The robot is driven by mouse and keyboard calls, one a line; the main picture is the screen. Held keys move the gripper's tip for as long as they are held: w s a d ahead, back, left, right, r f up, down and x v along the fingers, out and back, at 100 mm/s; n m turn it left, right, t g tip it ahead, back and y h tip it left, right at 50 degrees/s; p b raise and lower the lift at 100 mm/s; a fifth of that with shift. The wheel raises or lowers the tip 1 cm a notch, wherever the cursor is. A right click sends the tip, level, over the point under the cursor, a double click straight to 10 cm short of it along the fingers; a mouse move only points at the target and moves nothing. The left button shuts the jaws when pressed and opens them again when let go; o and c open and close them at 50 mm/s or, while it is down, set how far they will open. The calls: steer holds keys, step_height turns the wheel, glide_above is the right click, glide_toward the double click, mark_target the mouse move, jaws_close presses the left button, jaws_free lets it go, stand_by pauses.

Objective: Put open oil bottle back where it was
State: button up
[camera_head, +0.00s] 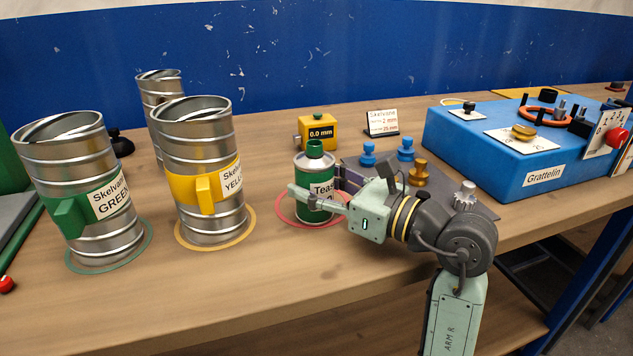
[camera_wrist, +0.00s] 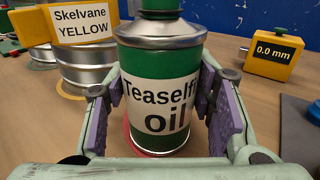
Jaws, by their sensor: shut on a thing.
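The oil bottle (camera_head: 318,190) is a green and white can labelled "Teaself… oil", with a green piece on top. It is upright at the red ring (camera_head: 280,212) on the bench, its base within the ring outline. I cannot tell whether the base bears fully on the bench or whether the top is open. My gripper (camera_head: 316,194) reaches in from the right and is shut on the bottle, one finger on each side. In the wrist view the bottle (camera_wrist: 160,95) fills the space between the purple finger pads, and its upper end is cut off.
Left of the bottle stand the yellow-labelled duct (camera_head: 193,150), the green-labelled duct (camera_head: 75,170) and another duct (camera_head: 152,90) behind. Close behind is a yellow 0.0 mm gauge (camera_head: 318,132). A grey plate with blue and brass knobs (camera_head: 420,173) lies right, before the blue Grattelin box (camera_head: 480,160). Front bench is clear.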

steer(key=shift+f, duration=0.2)
steer(key=o, duration=1.3)
steer(key=shift+r, duration=0.1)
steer(key=shift+r, duration=0.15)
steer(key=b+v, duration=0.3)
steer(key=v, duration=0.9)
